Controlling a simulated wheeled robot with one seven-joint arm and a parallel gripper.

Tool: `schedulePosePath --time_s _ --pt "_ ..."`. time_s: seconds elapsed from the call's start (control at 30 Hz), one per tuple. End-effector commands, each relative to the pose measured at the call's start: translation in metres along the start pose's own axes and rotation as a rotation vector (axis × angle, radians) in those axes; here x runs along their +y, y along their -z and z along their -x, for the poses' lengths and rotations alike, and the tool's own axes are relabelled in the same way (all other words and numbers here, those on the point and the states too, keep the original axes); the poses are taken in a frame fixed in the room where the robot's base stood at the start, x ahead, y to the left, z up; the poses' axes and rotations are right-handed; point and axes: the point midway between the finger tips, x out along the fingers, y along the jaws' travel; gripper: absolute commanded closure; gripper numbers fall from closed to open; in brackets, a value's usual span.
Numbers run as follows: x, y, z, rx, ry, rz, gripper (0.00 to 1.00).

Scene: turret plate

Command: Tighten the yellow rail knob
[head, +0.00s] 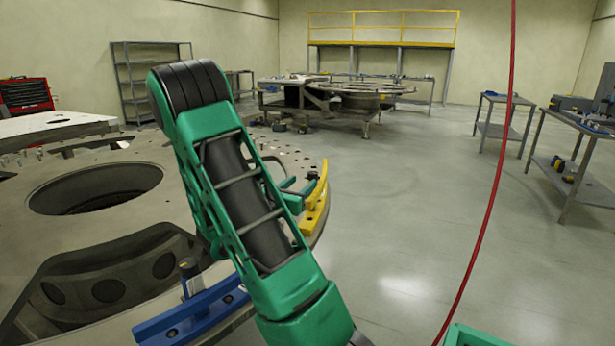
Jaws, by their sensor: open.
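The yellow rail (314,203) is a curved bar on the right rim of the large turret plate (90,205). My gripper (290,186) shows only in part beyond the arm, at the inner side of the yellow rail. It is open, with green parts close to the rail. I cannot tell whether it touches the rail or the knob, or whether the knob lies between the fingers.
A blue rail (193,312) with an upright dark-topped grey knob (189,272) is on the plate's near edge. The plate has large openings. A red cable (490,205) hangs at the right. Metal tables (575,180) stand at the far right. The floor between is clear.

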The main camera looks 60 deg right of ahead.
Motion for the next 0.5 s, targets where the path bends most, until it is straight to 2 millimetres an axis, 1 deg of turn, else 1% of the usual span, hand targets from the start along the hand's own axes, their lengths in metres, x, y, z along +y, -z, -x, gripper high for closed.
schedulePosePath --time_s 0.03,0.1,0.3,0.5 --pt "-0.002 0.000 -0.010 -0.001 0.006 -0.003 0.52" --pt "-0.003 0.000 -0.023 -0.001 0.007 -0.004 0.52" --pt "-0.004 -0.001 -0.057 -0.001 0.007 -0.004 0.52" --pt "-0.002 -0.001 -0.079 -0.001 0.004 -0.004 0.52"
